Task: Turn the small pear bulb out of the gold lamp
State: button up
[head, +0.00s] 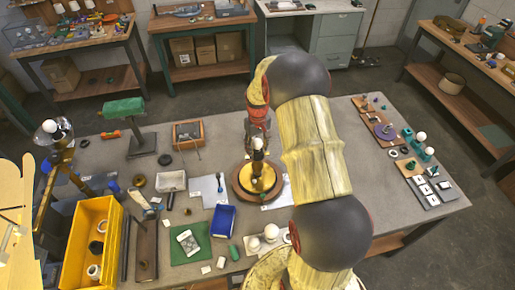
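The gold lamp (268,180) stands on a round brown wooden base in the middle of the grey workbench. Its upright stem rises to a small white bulb (258,143), which shows only in part. My arm reaches over from the right, and my gripper (258,147) points down right at the bulb at the lamp's top. The dark fingers overlap the bulb in this view. It is too small to tell whether they touch it, or whether they are open or shut.
A blue bin (223,221) and a paper sheet (209,190) lie left of the lamp. White bulbs (270,231) stand in front. A green-topped stand (122,108) and a yellow bin (88,240) are further left. Trays of parts (385,132) lie right. Bench between lamp and right-hand trays is partly hidden by my arm.

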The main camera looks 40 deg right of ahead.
aim_at(258, 140)
jog(key=shift+o, duration=0.8)
jog(key=shift+r, duration=0.3)
jog(key=shift+r+b, duration=0.3)
jog(key=shift+r, duration=3.3)
